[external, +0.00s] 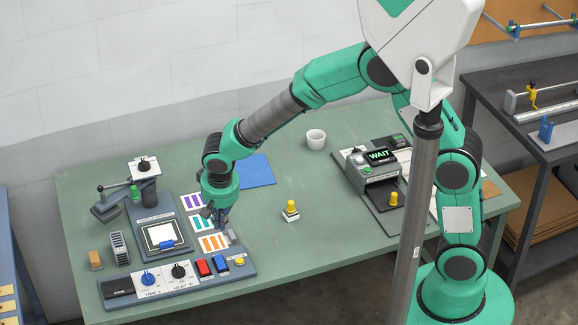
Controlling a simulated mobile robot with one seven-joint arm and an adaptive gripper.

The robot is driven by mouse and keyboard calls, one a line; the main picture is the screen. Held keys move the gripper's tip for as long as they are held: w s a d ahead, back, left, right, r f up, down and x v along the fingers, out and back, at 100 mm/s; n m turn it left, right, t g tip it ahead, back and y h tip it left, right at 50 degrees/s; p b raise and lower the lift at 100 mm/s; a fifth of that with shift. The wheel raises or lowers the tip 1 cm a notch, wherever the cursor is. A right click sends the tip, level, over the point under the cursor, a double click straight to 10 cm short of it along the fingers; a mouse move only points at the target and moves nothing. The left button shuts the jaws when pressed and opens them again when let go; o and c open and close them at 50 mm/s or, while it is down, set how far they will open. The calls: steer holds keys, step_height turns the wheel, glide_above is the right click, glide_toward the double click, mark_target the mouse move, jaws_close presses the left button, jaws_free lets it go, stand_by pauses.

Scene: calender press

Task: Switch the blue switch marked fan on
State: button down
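A control panel (190,283) lies along the front left edge of the green table. On it, a blue rocker switch (221,264) sits between a red rocker switch (203,268) and a yellow round button (239,261). The lettering by the blue switch is too small to read, and I cannot tell its position. My gripper (220,222) points down above the coloured cards, behind and above the blue switch and apart from it. Its fingers are small and dark here, so I cannot tell whether they are open.
Blue and black knobs (148,278) are left on the panel. A small grey block (232,236) is near the gripper. A yellow-topped piece (291,208) stands mid-table; the "WAIT" machine (380,172) is right.

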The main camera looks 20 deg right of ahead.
mark_target(221, 255)
steer(key=b+x, duration=0.1)
steer(key=x, duration=1.3)
steer(key=shift+b, duration=0.35)
steer(key=shift+w+g+p, duration=0.15)
steer(key=shift+g+p, duration=0.15)
steer(key=shift+p, duration=0.75)
